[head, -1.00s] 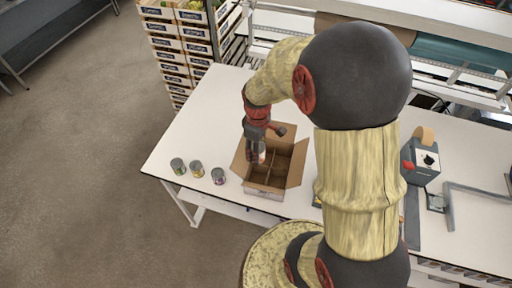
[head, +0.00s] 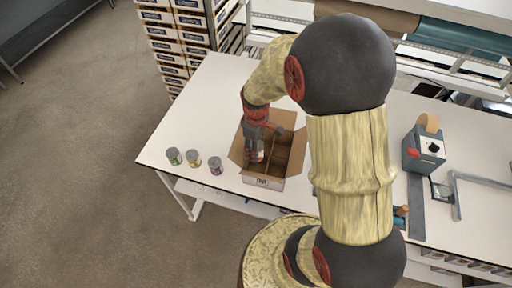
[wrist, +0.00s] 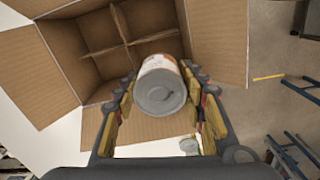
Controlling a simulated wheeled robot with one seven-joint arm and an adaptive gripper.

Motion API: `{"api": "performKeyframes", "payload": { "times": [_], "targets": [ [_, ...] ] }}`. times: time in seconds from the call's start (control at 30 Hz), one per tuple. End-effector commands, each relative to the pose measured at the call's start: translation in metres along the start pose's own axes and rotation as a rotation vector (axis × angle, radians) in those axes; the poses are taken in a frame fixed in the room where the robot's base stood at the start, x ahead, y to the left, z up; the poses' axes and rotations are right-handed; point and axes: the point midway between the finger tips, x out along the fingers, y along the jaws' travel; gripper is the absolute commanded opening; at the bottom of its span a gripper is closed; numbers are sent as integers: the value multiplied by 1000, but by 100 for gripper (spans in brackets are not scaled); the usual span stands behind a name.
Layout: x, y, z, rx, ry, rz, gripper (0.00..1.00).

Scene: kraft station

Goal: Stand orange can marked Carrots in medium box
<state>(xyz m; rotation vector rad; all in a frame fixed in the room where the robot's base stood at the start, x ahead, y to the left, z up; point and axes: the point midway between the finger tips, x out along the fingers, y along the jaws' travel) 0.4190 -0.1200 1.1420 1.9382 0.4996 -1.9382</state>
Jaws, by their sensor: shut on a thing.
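My gripper (wrist: 160,85) is shut on a can (wrist: 163,88) with a pale label showing some orange. Its grey end faces the wrist camera, and no label word can be read. The can also shows in the head view (head: 257,156), below my gripper (head: 256,148). The medium box (head: 264,181) is an open brown carton with flaps folded out and dividers crossing inside, which show in the wrist view (wrist: 115,45). The can is at the left part of the box opening in the head view. I cannot tell how deep its lower end reaches.
Several cans stand left of the box on the white table (head: 205,120): a green one (head: 174,157), a yellow one (head: 194,163) and a purple one (head: 216,166). A grey tape dispenser (head: 424,150) stands at right. Stacked crates (head: 187,45) rise behind the table.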

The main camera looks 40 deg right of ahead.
Motion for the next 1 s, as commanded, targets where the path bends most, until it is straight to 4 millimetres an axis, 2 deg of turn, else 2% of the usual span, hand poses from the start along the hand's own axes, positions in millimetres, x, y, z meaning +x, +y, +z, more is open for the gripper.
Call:
{"api": "performKeyframes", "payload": {
  "times": [1.0],
  "targets": [
    [76,0,0,0,0,0,12]
  ]
}}
